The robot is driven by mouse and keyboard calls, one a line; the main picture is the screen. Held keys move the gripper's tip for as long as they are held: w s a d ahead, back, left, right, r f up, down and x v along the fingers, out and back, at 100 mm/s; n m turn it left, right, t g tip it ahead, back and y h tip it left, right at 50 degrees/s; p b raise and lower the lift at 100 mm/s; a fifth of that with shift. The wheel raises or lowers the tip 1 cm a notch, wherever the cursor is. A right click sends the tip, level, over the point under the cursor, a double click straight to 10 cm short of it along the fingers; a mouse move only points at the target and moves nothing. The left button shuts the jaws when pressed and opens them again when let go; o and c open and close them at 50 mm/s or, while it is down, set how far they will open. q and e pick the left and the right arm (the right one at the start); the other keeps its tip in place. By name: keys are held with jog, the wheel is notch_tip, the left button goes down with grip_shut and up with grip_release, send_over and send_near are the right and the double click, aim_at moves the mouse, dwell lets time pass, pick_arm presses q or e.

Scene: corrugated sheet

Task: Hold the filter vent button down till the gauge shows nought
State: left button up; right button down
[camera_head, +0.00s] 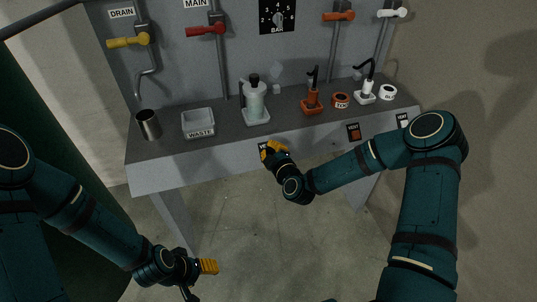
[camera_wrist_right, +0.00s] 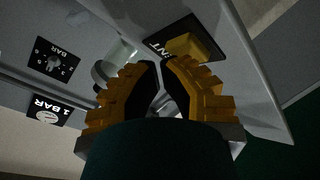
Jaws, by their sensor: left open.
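A yellow vent button (camera_wrist_right: 187,45) on a black plate marked VENT shows in the right wrist view, just beyond my right fingertips; contact cannot be told. In the head view my right gripper (camera_head: 269,150) mostly covers this plate on the bench's front edge. Its yellow fingers (camera_wrist_right: 160,65) are nearly together and hold nothing visible. An orange vent button (camera_head: 354,132) and a pale vent button (camera_head: 404,120) sit farther right. My left gripper (camera_head: 201,277) is open and empty below the bench.
On the bench (camera_head: 180,153) stand a metal cup (camera_head: 148,125), a WASTE tray (camera_head: 198,124), a clear vessel with black cap (camera_head: 255,100), an orange pump (camera_head: 312,99) and a white pump (camera_head: 366,91). Yellow (camera_head: 128,42) and red (camera_head: 206,29) valve handles are behind. Floor below is clear.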

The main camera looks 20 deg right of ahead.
jog(key=shift+s+r, duration=0.1)
dwell(0.6)
jog(key=shift+s+r+p, duration=0.35)
jog(key=shift+s+r, duration=0.15)
jog(key=s+r+p, duration=0.2)
jog(key=s+r, duration=0.1)
jog(key=shift+s+d+r, duration=0.1)
jog(key=shift+s+r, duration=0.15)
jog(key=shift+s, duration=0.05)
dwell(0.6)
